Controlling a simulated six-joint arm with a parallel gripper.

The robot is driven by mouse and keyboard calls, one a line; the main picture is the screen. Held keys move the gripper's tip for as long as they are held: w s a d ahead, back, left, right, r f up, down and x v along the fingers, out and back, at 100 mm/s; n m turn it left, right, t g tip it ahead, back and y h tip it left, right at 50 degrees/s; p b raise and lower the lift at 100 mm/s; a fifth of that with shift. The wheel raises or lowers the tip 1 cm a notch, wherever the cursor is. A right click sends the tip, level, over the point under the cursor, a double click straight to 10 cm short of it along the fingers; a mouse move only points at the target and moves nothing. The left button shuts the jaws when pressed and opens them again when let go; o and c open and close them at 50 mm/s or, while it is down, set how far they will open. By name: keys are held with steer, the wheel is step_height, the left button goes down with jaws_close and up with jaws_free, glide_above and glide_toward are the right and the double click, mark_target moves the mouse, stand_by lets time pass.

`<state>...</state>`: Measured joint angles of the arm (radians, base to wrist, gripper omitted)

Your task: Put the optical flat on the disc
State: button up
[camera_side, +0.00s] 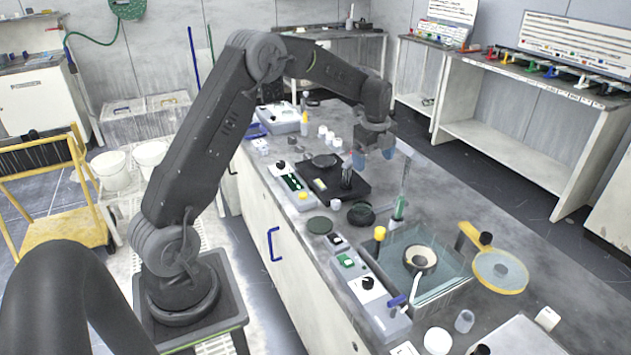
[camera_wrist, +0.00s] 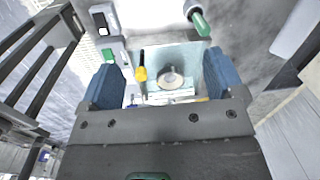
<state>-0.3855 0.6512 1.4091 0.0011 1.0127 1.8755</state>
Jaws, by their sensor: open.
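I cannot tell for sure which piece is the optical flat. A pale, glassy round plate in a yellow ring (camera_side: 500,271) sits at the right of the bench. A dark-rimmed disc with a cream centre (camera_side: 420,258) sits in a clear-walled tray; it also shows in the wrist view (camera_wrist: 172,77).
The clear-walled tray (camera_side: 445,290) has a yellow-capped post (camera_side: 380,236) at its corner. A green-based upright tool (camera_side: 400,205) stands behind it. Control boxes (camera_side: 368,298) line the front edge. A black plate (camera_side: 340,185) lies below my gripper. The bench's back right is clear.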

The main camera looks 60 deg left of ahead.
steer(key=s+d+r+n+t, duration=0.3)
steer(key=s+d+r+n, duration=0.5)
steer(key=s+d+r, duration=0.55)
steer(key=s+d+n+t, duration=0.1)
steer(key=s+d+n, duration=0.2)
steer(key=s, duration=0.5)
steer(key=s+d+n, duration=0.3)
steer(key=s+n, duration=0.3)
steer(key=s, duration=0.2)
steer(key=shift+s+d+f+t, duration=0.15)
steer(key=shift+s+d+t, duration=0.15)
steer(key=shift+t, duration=0.1)
